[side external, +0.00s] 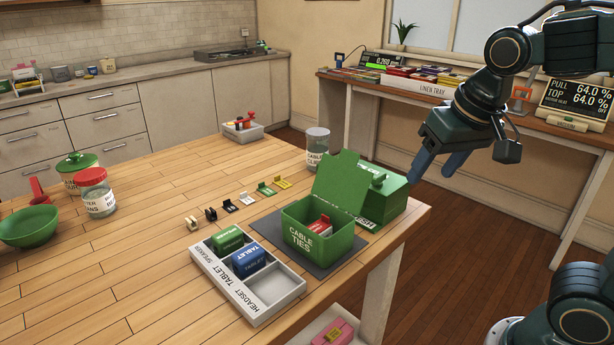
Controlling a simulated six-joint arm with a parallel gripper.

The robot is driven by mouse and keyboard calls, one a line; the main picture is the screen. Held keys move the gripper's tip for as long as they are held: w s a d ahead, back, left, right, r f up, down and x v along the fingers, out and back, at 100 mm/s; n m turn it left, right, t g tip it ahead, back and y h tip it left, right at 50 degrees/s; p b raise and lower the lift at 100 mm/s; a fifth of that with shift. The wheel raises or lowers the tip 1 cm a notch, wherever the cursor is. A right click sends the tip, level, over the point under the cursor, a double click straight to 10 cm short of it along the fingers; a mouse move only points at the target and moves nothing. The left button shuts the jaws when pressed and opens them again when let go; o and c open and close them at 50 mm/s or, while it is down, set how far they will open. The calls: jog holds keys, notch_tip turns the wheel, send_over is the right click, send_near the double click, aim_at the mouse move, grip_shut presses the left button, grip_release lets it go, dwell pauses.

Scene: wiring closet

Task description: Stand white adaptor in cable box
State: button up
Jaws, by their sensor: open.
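Several small adaptors stand in a slanting row on the wooden table. A white adaptor (246,198) is among them, between a black-and-white one (229,206) and a green one (265,188); a cream one (192,223) is at the near end. An open green box marked CABLE TIES (300,240) stands on a dark mat with its lid raised. A red-and-white piece (321,225) is inside it. My gripper (435,170) is open and empty, right of the boxes and above the table's right edge, well away from the adaptors.
A grey tray (247,290) with SPEAKER, TABLET and HEADSET slots lies in front; its HEADSET slot looks empty. A red-lidded jar (95,193) and green bowl (29,227) are left.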

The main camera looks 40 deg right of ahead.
jog(key=s+a+f+n+t+y, duration=0.1)
jog(key=s+f+n, duration=0.1)
jog(key=s+n, duration=0.2)
jog(key=shift+s+f, duration=0.2)
jog(key=shift+s, duration=1.55)
